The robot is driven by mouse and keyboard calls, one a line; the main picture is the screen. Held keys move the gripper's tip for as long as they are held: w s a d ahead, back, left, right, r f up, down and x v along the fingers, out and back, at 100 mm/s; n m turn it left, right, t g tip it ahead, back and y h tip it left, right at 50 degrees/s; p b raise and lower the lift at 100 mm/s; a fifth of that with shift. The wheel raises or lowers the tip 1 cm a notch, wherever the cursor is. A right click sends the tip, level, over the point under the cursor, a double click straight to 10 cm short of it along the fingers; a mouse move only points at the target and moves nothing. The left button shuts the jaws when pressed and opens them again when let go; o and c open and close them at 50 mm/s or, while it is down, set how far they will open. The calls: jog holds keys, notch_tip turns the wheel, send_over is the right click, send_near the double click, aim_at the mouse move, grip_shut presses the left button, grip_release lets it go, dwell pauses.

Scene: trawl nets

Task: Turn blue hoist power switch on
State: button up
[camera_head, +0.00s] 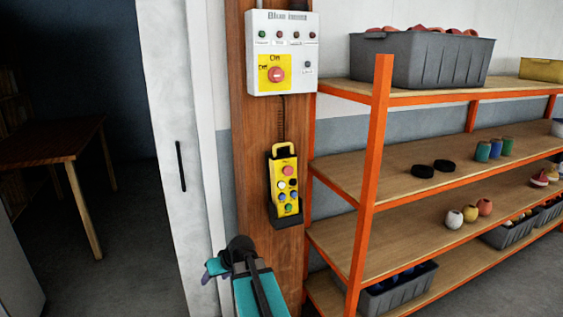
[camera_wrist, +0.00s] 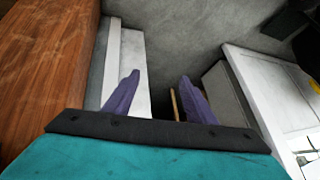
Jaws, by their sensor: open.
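The blue hoist control box (camera_head: 283,51) is a white panel high on a brown wooden post, with lettering that seems to read "Blue hoist". Its power switch is a red rotary knob (camera_head: 276,74) on a yellow plate, with small markings to its upper left. A row of small indicator lights runs across the box's upper part. A yellow pendant (camera_head: 285,183) with coloured buttons hangs below on the same post. My gripper (camera_head: 214,270) is low in front of the post, well below the box. In the wrist view its two purple fingers (camera_wrist: 158,95) are apart with nothing between them.
Orange shelving (camera_head: 376,170) stands right of the post, holding a grey crate (camera_head: 430,60), jars and bins. A white sliding door (camera_head: 175,150) with a black handle is on the left. Beyond it is a dark room with a wooden table (camera_head: 55,155).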

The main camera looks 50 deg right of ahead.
jog(key=d+r+t+h+p, duration=0.1)
jog(key=d+r+t, duration=0.1)
jog(key=d+r, duration=0.5)
jog(key=d+r+t+h+p, duration=0.1)
jog(key=d+r, duration=0.2)
jog(key=r, duration=0.8)
jog(key=t+h+p, duration=0.3)
jog(key=t+h, duration=0.3)
send_near(279, 74)
jog(key=v, duration=0.5)
jog(key=shift+s+f, duration=0.15)
jog(key=shift+f, duration=0.2)
jog(key=p+x, duration=0.1)
jog(key=x, duration=0.3)
jog(key=p+x, duration=0.2)
jog(key=x, duration=0.2)
jog(key=p+x, duration=0.1)
jog(key=x, duration=0.3)
jog(key=shift+r, duration=0.35)
jog(key=shift+p+x, duration=0.4)
jog(key=shift+x, duration=0.5)
